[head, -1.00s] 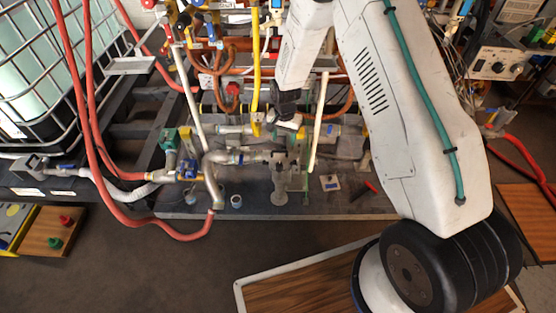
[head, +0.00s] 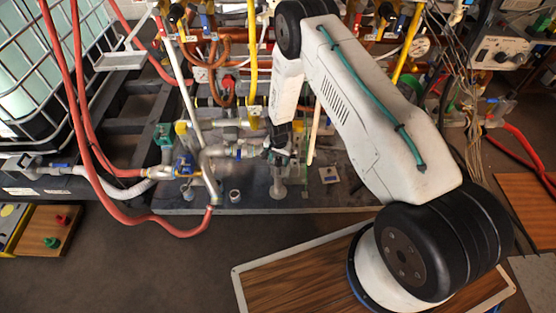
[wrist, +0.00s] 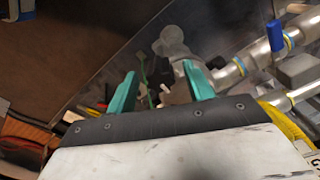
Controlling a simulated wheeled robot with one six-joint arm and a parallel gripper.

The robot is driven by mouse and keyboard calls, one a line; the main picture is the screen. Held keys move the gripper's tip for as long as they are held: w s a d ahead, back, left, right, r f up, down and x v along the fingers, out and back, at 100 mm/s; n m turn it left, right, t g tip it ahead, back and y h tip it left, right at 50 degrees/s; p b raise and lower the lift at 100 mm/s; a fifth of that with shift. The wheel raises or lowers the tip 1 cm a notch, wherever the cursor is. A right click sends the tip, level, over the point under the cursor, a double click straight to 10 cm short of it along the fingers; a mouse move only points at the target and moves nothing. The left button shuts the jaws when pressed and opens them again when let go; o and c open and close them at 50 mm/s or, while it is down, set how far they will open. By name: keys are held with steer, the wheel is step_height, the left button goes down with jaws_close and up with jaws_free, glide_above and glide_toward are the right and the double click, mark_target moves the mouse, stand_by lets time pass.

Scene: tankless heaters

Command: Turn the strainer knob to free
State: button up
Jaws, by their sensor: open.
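A grey strainer body (head: 278,182) hangs from the pipework above the dark base plate, in the middle of the head view. In the wrist view its rounded grey end (wrist: 173,38) lies just beyond my fingertips. I cannot make out the knob itself or its markings clearly. My gripper (wrist: 162,82) has its two teal fingers spread apart, with nothing clearly held between them. In the head view my gripper (head: 282,152) is at the top of the strainer and partly covers it.
Grey pipes with a blue-handled valve (wrist: 275,36) run close on the right in the wrist view. A yellow upright pipe (head: 252,60) and red hoses (head: 92,150) stand around the work area. The floor in front of the base plate (head: 245,204) is clear.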

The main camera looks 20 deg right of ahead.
steer(key=shift+f, duration=0.3)
steer(key=c, duration=1)
